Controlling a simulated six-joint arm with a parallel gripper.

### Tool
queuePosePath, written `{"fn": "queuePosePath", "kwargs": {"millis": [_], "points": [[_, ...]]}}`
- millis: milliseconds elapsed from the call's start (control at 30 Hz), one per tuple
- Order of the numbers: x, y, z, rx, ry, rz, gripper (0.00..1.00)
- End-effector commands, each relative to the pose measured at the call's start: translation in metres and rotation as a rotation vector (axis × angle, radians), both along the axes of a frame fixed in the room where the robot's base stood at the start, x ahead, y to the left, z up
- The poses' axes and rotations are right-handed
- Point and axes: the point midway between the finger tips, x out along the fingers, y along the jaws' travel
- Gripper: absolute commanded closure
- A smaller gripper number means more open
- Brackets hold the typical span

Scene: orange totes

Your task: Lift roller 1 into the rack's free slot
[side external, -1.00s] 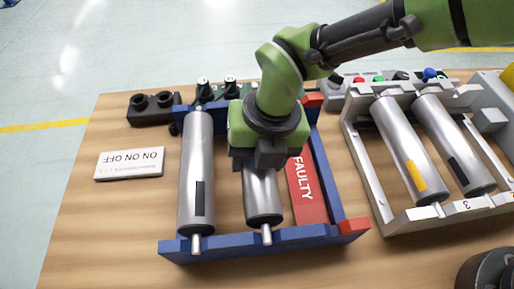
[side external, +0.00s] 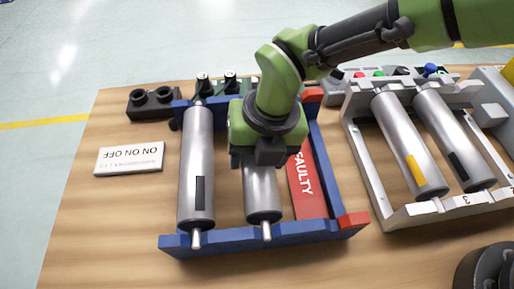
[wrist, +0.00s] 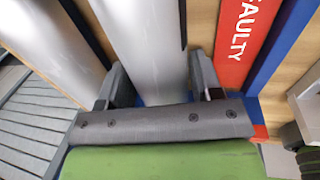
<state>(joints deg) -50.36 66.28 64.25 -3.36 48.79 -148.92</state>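Two silver rollers lie side by side in a blue rack (side external: 290,236). The left roller (side external: 197,160) has a black mark. My gripper (side external: 261,162) is over the other roller (side external: 262,195), with its pin on the rack's front bar. In the wrist view, my gripper's fingers (wrist: 157,72) stand on both sides of this roller (wrist: 150,40); whether they press on it I cannot tell. Its upper part is hidden in the side view. A pale grey rack (side external: 400,216) at right holds a yellow-marked roller (side external: 405,140) and a black-marked roller (side external: 450,130). I cannot read which roller is 1.
A red FAULTY plate (side external: 304,185) lies right of the gripped-side roller. An ON OFF sign (side external: 130,158) and a black two-knob box (side external: 153,103) are at left. A dark round object (side external: 485,270) is at lower right. Bare wood lies at the lower left.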

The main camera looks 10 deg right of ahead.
Motion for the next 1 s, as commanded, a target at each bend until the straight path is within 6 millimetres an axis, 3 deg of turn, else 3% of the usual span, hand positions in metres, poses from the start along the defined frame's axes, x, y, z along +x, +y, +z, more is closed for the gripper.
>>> {"fn": "queuePosePath", "kwargs": {"millis": [33, 100, 433, 800, 1000], "points": [[0.000, 0.000, 0.000, 0.001, -0.001, 0.000, 0.29], [0.000, 0.000, 0.000, 0.001, 0.000, 0.000, 0.18], [0.000, -0.001, 0.005, 0.000, 0.000, 0.000, 0.18], [0.000, -0.012, 0.072, 0.004, -0.002, -0.001, 0.18], [0.000, -0.017, 0.094, 0.002, -0.002, 0.000, 0.18]]}}
